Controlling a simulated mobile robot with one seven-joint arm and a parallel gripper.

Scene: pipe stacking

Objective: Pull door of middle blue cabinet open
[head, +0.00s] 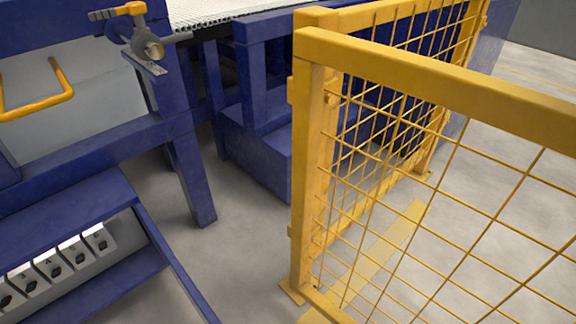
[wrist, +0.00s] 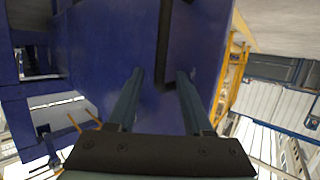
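In the wrist view a large blue panel (wrist: 105,50) fills the middle, and it looks like a cabinet door. A dark upright bar (wrist: 165,40), seemingly its handle, runs down the panel from the top edge. My gripper (wrist: 159,74) is open, with one finger on each side of the bar's lower part in the picture. Gaps show between the bar and both fingers, and nothing is held. How deep the fingertips reach along the bar cannot be told. My gripper and this bar are not in the head view.
In the head view a yellow mesh fence (head: 430,85) stands at the right, and a blue frame (head: 190,170) at the left. A grey panel with a yellow handle (head: 45,100) and a row of labelled switches (head: 60,262) are at the left. Grey floor (head: 235,250) lies between.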

